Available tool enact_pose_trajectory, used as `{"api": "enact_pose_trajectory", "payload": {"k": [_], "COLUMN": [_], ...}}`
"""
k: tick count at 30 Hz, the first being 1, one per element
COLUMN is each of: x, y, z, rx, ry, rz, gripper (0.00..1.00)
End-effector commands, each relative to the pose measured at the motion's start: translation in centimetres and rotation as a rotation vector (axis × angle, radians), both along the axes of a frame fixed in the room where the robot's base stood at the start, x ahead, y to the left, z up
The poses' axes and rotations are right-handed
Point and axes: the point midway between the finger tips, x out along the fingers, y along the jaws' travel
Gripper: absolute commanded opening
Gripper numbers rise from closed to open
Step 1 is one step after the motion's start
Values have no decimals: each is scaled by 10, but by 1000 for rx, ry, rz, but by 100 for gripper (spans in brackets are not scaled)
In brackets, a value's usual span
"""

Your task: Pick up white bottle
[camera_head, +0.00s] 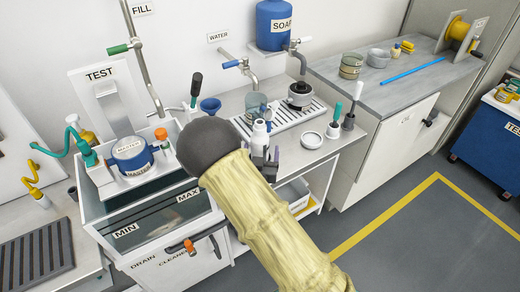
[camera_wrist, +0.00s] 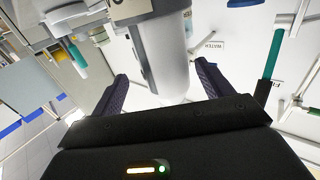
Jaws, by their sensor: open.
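The white bottle (camera_head: 260,136) stands on the counter beside the drain grate in the head view, its lower part hidden by my arm. In the wrist view a large pale grey-white cylinder, apparently the bottle (camera_wrist: 168,55), sits between the two fingers of my gripper (camera_wrist: 161,72). The dark patterned fingers are spread, with a visible gap on either side of it. In the head view my gripper (camera_head: 268,160) shows only in part, at the bottle's near side, behind my yellow-sleeved arm.
A black pot (camera_head: 300,94) and a glass jar (camera_head: 256,104) stand on the grate behind. A white round dish (camera_head: 311,140) and a teal-handled tool (camera_head: 335,118) are at the right. A water tank (camera_head: 150,205) lies left; taps overhang the counter.

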Motion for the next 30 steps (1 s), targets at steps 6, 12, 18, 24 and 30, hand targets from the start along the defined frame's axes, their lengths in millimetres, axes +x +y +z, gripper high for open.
{"api": "enact_pose_trajectory", "payload": {"k": [6, 12, 18, 24, 30], "x": [19, 47, 52, 52, 52], "y": [2, 2, 4, 2, 1], "z": [3, 3, 2, 2, 2], "rx": [0, 0, 0, 0, 0], "ry": [-2, -1, -1, -1, -1], "rz": [-1, -1, 1, -1, -2], "gripper": [79, 79, 79, 79, 79]}}
